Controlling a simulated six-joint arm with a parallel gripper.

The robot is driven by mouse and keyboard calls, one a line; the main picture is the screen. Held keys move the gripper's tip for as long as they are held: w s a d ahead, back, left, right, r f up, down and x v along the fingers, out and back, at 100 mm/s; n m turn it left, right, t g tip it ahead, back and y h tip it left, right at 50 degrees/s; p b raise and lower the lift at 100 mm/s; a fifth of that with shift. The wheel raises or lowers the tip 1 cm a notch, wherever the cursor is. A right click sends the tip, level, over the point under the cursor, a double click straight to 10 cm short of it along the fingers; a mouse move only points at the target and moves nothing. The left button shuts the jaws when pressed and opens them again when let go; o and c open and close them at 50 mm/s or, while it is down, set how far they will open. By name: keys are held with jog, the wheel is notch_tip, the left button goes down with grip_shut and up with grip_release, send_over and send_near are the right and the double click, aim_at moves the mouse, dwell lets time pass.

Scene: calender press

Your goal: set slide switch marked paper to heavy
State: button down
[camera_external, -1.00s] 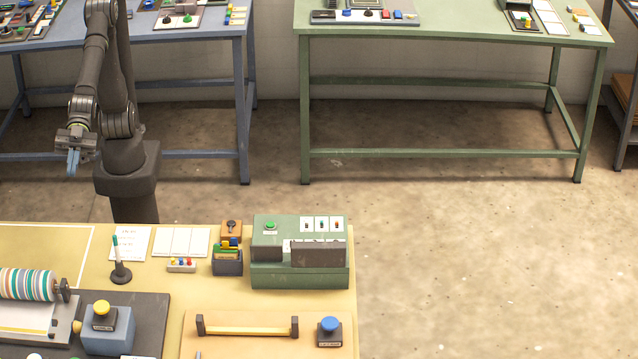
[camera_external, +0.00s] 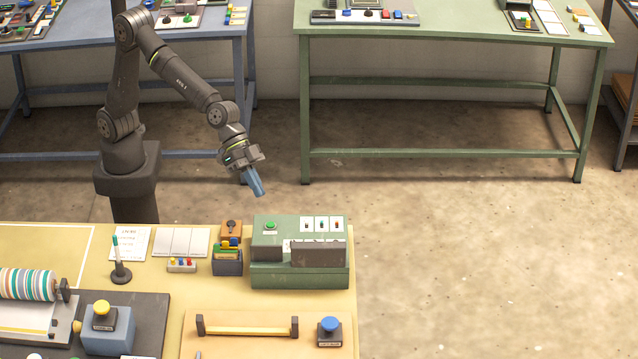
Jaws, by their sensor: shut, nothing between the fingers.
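A green machine box (camera_external: 264,274) stands at the right end of the yellow table. Its top carries three small white switch plates (camera_external: 321,224) in a row at the back right, each with a small coloured slider. Their markings are too small to read, so I cannot tell which is marked paper or how it is set. A green button (camera_external: 270,226) sits at the box's back left. My gripper (camera_external: 259,192) is shut and empty, tilted downward, in the air behind and above the box's left part. It touches nothing.
Left of the box are an orange block (camera_external: 232,230) with a dark knob, a dark bin (camera_external: 227,264) with coloured pieces and a pen on a stand (camera_external: 120,262). A blue button (camera_external: 330,330) and a yellow bar (camera_external: 247,329) lie in front. The floor right is clear.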

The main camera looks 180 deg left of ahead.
aim_at(322, 222)
jog(key=s+a+f+n, duration=0.1)
jog(key=s+a+f, duration=0.1)
jog(key=s+a, duration=0.2)
jog(key=s+a+f+n+g, duration=0.1)
jog(key=s+a+f, duration=0.2)
jog(key=s, duration=0.6)
jog(key=s+a+f+n+g+h, duration=0.1)
jog(key=s+a+f+n, duration=0.1)
jog(key=s+a, duration=0.3)
jog(key=shift+s+f, duration=0.75)
jog(key=shift+s, duration=0.25)
jog(key=shift+a, duration=0.1)
jog(key=x, duration=1)
jog(key=shift+w+f, duration=0.2)
jog(key=shift+w+r, duration=0.2)
jog(key=shift+w, duration=1.65)
